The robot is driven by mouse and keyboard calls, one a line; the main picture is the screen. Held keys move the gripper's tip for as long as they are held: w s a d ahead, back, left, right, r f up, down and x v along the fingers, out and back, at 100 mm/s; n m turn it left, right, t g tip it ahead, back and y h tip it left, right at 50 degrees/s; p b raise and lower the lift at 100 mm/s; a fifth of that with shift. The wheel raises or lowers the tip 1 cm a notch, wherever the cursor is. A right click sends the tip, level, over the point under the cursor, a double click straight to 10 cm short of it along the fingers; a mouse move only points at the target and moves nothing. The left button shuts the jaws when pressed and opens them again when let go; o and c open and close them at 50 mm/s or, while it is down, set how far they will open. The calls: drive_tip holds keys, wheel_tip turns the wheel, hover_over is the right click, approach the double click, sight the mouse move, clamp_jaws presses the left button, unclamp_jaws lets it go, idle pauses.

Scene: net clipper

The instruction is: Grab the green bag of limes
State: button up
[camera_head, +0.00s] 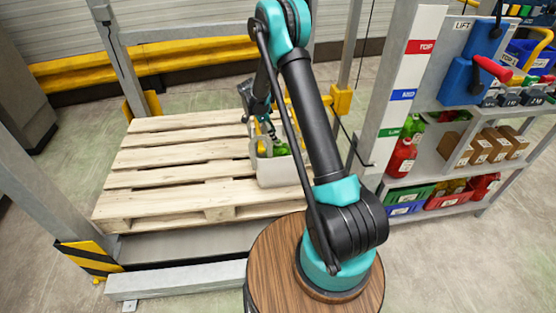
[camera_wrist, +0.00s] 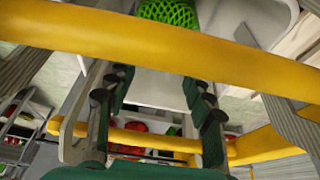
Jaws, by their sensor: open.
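The green bag of limes (camera_wrist: 168,12) is a bright green net at the top edge of the wrist view, inside a pale bin. In the head view, green (camera_head: 281,148) shows in the light grey bin (camera_head: 284,172) on the pallet's right side. My gripper (camera_wrist: 157,85) is open, its two dark fingers apart with nothing between them. In the head view my gripper (camera_head: 266,128) is at the bin's opening, partly hidden by my arm. I cannot tell the exact gap to the bag.
A thick yellow bar (camera_wrist: 160,42) crosses the wrist view in front of the bag's lower part. The wooden pallet (camera_head: 165,165) is bare left of the bin. A grey post (camera_head: 400,90) and shelves with red bags and boxes (camera_head: 490,150) stand at right.

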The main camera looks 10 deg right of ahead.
sight(278, 155)
drive_tip(key=x, duration=0.5)
drive_tip(key=shift+w+d, duration=0.1)
drive_tip(key=shift+d, duration=0.05)
clamp_jaws()
idle(0.4)
